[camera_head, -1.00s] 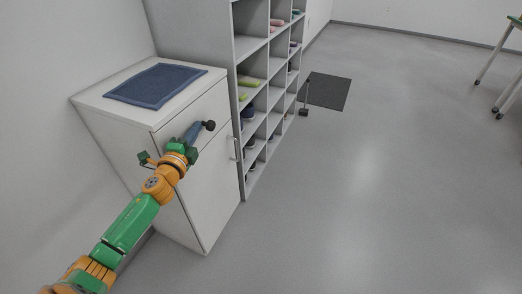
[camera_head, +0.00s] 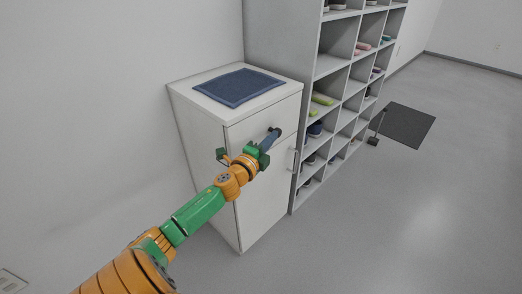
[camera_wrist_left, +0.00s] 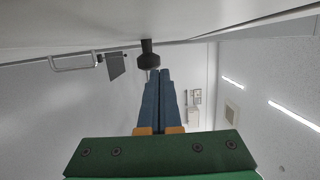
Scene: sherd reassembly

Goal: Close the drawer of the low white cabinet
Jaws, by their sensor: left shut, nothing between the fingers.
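The low white cabinet (camera_head: 262,208) stands against the wall. Its drawer (camera_head: 240,132) is the upper front panel and looks flush, or nearly so, with the cabinet front. The dark round knob (camera_head: 276,131) is on that panel and also shows in the left wrist view (camera_wrist_left: 148,54). My left gripper (camera_head: 272,138) is shut and empty, its blue fingers pointing at the drawer front right beside the knob. In the left wrist view the fingertips (camera_wrist_left: 160,72) are just by the knob; I cannot tell whether they touch. My right gripper is not in view.
A blue mat (camera_head: 239,87) lies on the cabinet top. A lower door with a bar handle (camera_head: 293,160) is below the drawer. A grey shelf unit (camera_head: 318,130) with shoes stands close on the right. Floor is clear in front; a dark floor mat (camera_head: 407,124) lies farther right.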

